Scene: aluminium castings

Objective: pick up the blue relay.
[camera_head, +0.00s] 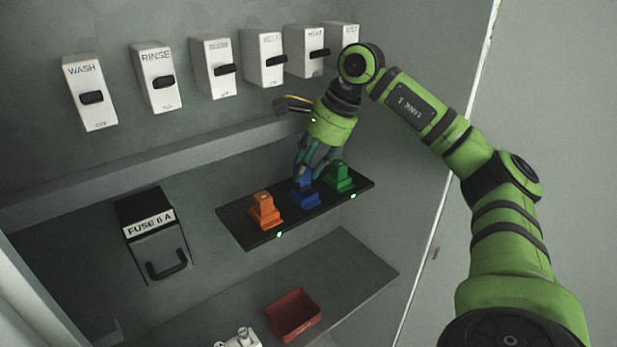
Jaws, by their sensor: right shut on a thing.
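The blue relay (304,196) stands on a dark shelf (238,219) between an orange relay (264,209) and a green relay (340,177). My right gripper (308,178) reaches down from above and is shut on the blue relay, its fingers covering the upper part. The blue relay is in its place in the row; I cannot tell whether it is clear of the shelf. The green relay is close beside the fingers on the right. My left gripper is not in view.
White labelled switches (151,78) line the back wall above a ledge. A black fuse box (153,236) with a handle is on the left. A red tray (293,315) and a white object (238,339) are on the lower shelf (362,271). A cabinet edge (447,200) runs right of the shelves.

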